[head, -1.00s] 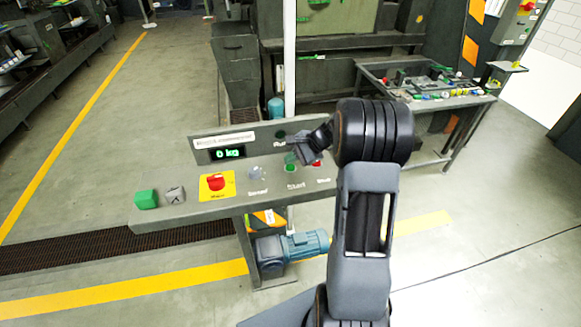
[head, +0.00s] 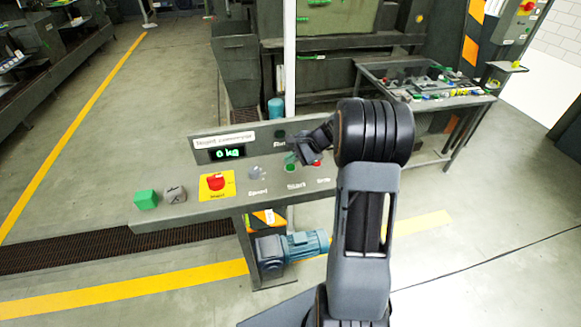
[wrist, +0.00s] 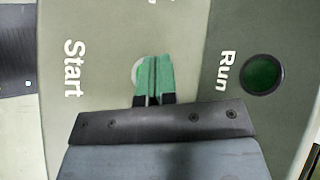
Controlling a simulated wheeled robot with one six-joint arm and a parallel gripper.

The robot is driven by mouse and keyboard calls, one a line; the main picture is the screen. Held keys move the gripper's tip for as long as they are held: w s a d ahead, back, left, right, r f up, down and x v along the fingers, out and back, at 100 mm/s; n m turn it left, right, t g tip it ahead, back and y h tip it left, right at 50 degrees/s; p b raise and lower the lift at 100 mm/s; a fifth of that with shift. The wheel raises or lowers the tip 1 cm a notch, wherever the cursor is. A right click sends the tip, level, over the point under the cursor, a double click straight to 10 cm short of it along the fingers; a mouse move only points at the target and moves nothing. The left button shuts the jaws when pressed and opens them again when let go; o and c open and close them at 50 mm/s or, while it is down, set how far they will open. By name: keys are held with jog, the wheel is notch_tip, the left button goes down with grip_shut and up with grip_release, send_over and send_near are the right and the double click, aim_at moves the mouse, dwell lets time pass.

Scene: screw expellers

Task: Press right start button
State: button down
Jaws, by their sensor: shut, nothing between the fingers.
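The start button (head: 291,169) is on the sloped grey panel, above the white "Start" label. In the wrist view a pale round rim (wrist: 137,72) beside the "Start" label shows partly behind my fingertips, and the rest of the button is hidden. My gripper (head: 293,159) is over this button in the head view. In the wrist view my gripper (wrist: 153,60) is shut and empty, its two green-looking fingertips side by side across the rim. I cannot tell whether they touch the button.
The dark green "Run" lamp (wrist: 262,74) is to the right of my fingers. A red stop button (head: 317,163) is close by on the right. A red emergency button (head: 216,183) on a yellow plate, a speed knob (head: 255,173), and green (head: 146,199) and grey (head: 175,194) cubes are left.

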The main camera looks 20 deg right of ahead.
aim_at(291, 168)
jog(key=shift+f, duration=0.4)
jog(key=shift+f+b, duration=0.45)
jog(key=shift+b, duration=0.2)
dwell(0.6)
jog(key=shift+r+p, duration=0.6)
jog(key=shift+r, duration=0.25)
jog(key=shift+r, duration=0.15)
jog(key=shift+r+p, duration=1.85)
jog(key=shift+r, duration=0.55)
